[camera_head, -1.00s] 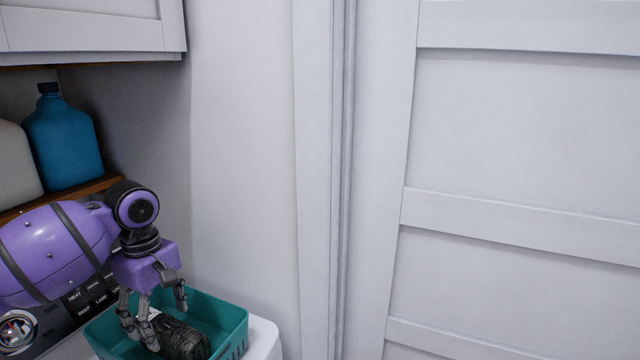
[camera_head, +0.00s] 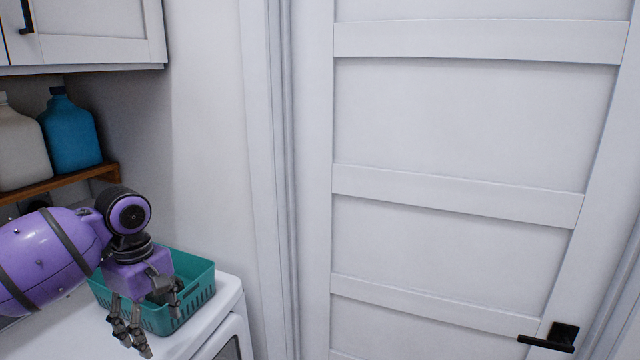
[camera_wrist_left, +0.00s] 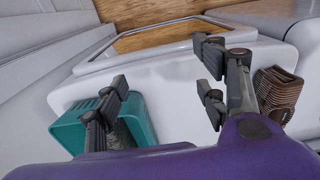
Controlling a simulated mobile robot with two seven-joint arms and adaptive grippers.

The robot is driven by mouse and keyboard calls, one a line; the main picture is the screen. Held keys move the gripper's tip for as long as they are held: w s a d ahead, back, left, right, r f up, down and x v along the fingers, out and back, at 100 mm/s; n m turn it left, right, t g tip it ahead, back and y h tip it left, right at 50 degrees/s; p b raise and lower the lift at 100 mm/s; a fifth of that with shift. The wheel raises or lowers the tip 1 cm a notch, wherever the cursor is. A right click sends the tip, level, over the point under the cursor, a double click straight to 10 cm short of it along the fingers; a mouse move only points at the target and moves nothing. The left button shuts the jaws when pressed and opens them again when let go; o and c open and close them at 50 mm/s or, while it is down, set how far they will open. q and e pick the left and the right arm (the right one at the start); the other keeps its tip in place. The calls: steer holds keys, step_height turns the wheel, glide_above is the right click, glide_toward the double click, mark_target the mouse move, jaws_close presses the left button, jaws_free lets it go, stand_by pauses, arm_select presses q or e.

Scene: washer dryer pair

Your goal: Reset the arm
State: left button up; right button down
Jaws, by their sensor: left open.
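My left gripper (camera_head: 156,326) shows at the lower left in the head view, on my purple arm. Its fingers point down and are spread, with nothing visible between them. It is at the near side of a teal basket (camera_head: 203,293), partly in front of it. In the left wrist view, the gripper (camera_wrist_left: 162,75) has its fingers apart over a white surface. The basket (camera_wrist_left: 68,130) is there at the lower left, partly behind a finger. A dark item in the basket is mostly hidden by the gripper. My right gripper is not in view.
The basket stands on a white appliance (camera_head: 228,290) beside the wall. A blue jug (camera_head: 70,135) and a pale jug (camera_head: 20,145) stand on a wooden shelf (camera_head: 75,180) under a white cabinet (camera_head: 95,40). A white door (camera_head: 450,190) with a black handle (camera_head: 550,340) fills the right.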

arm_select(q)
steer(key=w+d+f+m+t+h, duration=0.1)
steer(key=w+d+m+t, duration=0.5)
steer(key=w+m, duration=0.45)
steer(key=s+d+f+m+t+h, duration=0.35)
steer(key=d+f+m, duration=0.35)
steer(key=f, duration=0.6)
steer(key=s+f+n+y, duration=0.1)
steer(key=s+f, duration=0.6)
steer(key=s, duration=0.4)
steer(key=s+f+n+y, duration=0.1)
steer(key=s+f, duration=0.6)
steer(key=s, duration=0.4)
steer(key=s+f+n+y, duration=0.1)
steer(key=s+f+y, duration=0.1)
steer(key=s+f, duration=0.5)
steer(key=s, duration=0.4)
steer(key=shift+f, duration=0.25)
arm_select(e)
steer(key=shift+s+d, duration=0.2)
